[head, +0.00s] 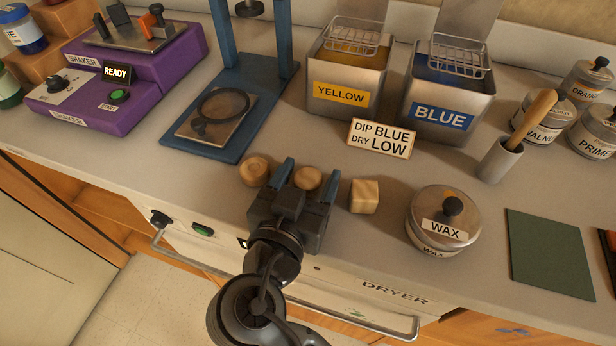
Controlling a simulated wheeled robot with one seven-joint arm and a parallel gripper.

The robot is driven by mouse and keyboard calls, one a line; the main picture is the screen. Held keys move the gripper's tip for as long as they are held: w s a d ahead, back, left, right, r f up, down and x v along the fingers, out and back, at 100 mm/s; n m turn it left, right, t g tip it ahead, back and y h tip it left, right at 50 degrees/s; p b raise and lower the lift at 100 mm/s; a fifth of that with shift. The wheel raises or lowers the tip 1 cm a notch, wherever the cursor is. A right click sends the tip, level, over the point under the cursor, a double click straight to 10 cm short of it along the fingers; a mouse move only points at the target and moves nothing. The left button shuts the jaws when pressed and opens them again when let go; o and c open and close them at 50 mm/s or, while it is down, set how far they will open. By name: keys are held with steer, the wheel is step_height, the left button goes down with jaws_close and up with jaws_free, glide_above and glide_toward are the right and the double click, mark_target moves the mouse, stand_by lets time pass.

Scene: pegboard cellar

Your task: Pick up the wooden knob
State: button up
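Two round wooden pieces stand on the worktop in front of the frame stand. The left round piece (255,170) is free of my gripper. The other, a wooden knob (307,178), shows between the fingers of my gripper (310,170). Which of the two round pieces the task names is not certain from here. My gripper's blue-grey fingers are apart, one on each side of this knob, with little visible gap. I cannot tell whether they touch it, and its lower part is hidden. A wooden cube (364,196) sits just right of my gripper.
A wax tin (443,222) stands right of the cube. Behind are a sign (381,138), yellow (345,97) and blue (446,118) tanks and a blue stand (225,146). The dryer handle (290,290) runs below the front edge. A green mat (548,255) lies far right.

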mark_target(308, 176)
steer(key=c, duration=0.9)
steer(key=shift+r, duration=0.2)
steer(key=shift+r, duration=0.25)
step_height(308, 176, up, 4)
steer(key=shift+f, duration=0.25)
steer(key=s+d+r, duration=0.1)
steer(key=d+r, duration=0.1)
steer(key=d, duration=0.1)
steer(key=s+d+r, duration=0.2)
steer(key=d, duration=0.2)
steer(key=s+d+r, duration=0.1)
steer(key=d+r, duration=0.1)
steer(key=d, duration=0.1)
steer(key=shift+s+d+r+b, duration=0.2)
steer(key=shift+d+r+b, duration=0.1)
steer(key=shift+d+b, duration=0.1)
